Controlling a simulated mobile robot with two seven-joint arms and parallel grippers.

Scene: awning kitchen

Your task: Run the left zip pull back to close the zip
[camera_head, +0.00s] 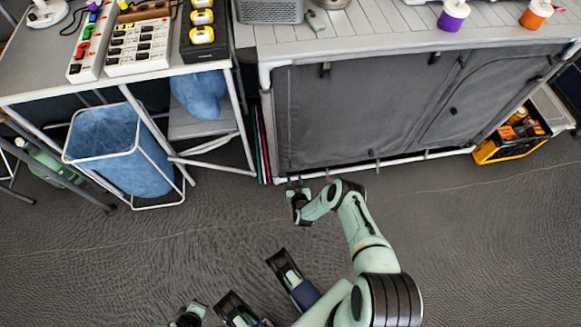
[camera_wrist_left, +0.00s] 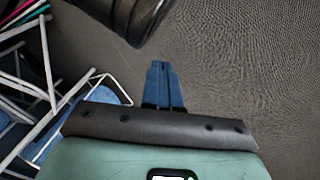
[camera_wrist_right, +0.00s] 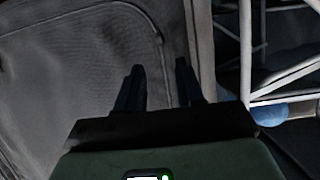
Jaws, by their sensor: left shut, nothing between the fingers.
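The grey fabric front (camera_head: 370,110) of the cabinet hangs below the worktop in the head view. It looks closed, with small dark tabs on it. A curved seam, apparently the left zip line (camera_wrist_right: 158,38), runs near the cabinet's edge in the right wrist view; I cannot make out the pull. My right gripper (camera_head: 297,188) is at the cabinet's lower left corner. In the right wrist view its fingers (camera_wrist_right: 160,72) are apart, with nothing seen between them, in front of the fabric edge. My left gripper (camera_wrist_left: 163,66) is shut and empty over the floor in its wrist view.
Left of the cabinet stand a table (camera_head: 40,80) and a blue-lined bin (camera_head: 115,145) in a white frame. White frame posts (camera_wrist_right: 245,50) are close to my right gripper. A yellow and black crate (camera_head: 510,142) stands at the right. The floor in front is open.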

